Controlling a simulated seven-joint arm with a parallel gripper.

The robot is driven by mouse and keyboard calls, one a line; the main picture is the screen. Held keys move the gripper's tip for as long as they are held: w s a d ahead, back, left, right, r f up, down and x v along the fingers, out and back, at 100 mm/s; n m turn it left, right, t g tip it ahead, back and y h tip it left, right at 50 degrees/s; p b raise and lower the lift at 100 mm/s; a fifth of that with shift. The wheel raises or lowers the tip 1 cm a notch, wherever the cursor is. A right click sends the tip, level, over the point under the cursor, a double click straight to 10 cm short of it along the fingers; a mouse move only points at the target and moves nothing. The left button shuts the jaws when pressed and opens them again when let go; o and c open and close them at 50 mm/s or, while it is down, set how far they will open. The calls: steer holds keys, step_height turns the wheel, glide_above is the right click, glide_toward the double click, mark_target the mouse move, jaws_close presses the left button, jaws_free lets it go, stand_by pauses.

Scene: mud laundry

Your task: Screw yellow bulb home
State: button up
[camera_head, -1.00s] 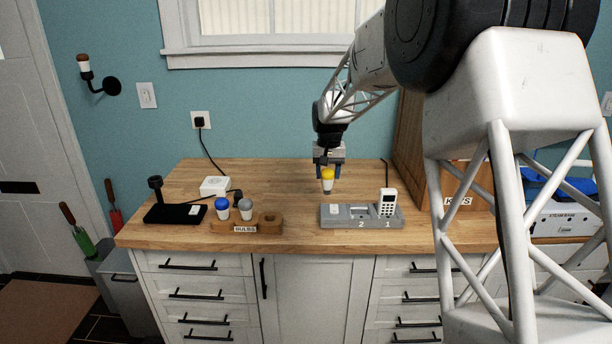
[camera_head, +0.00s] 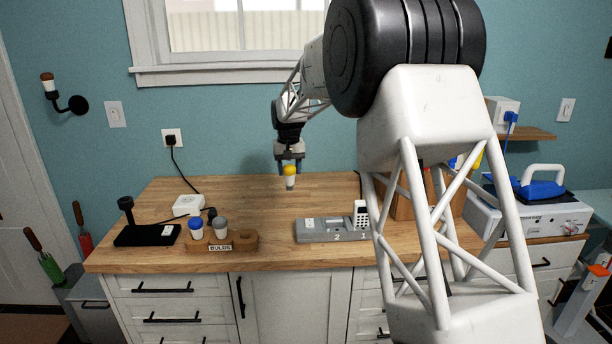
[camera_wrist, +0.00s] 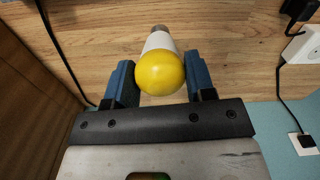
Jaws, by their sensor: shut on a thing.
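The yellow bulb (camera_head: 290,172) is in my gripper (camera_head: 290,163), held above the counter with its white neck and metal base pointing down. In the wrist view the yellow bulb (camera_wrist: 160,74) sits between the two blue fingers of my gripper (camera_wrist: 161,82), its metal base pointing away. The bulb rack (camera_head: 234,245), a wooden block labelled BULBS, holds a blue bulb (camera_head: 195,230) and a grey bulb (camera_head: 220,229); its right hole looks empty. A black stand with an upright post (camera_head: 146,236) is left of the rack. I cannot tell which fitting is the bulb's socket.
A grey cradle (camera_head: 322,237) marked 2 and 1 stands right of the rack, with a white handset (camera_head: 360,214) in it. A white box (camera_head: 188,203) with cords lies behind the rack. A wall lamp (camera_head: 66,97) is at the left. The counter's back middle is clear.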

steer(key=s+a+r+n, duration=0.1)
steer(key=s+a+r, duration=0.1)
steer(key=a, duration=1.5)
steer(key=s+a+r+n, duration=0.2)
steer(key=a+r, duration=0.1)
steer(key=a, duration=1.5)
steer(key=s+a+r+n, duration=0.1)
steer(key=s+a+r, duration=0.2)
steer(key=a, duration=1.4)
steer(key=shift+a+r, duration=0.25)
steer(key=shift+f, duration=0.2)
steer(key=shift+f, duration=2.3)
steer(key=shift+f, duration=0.95)
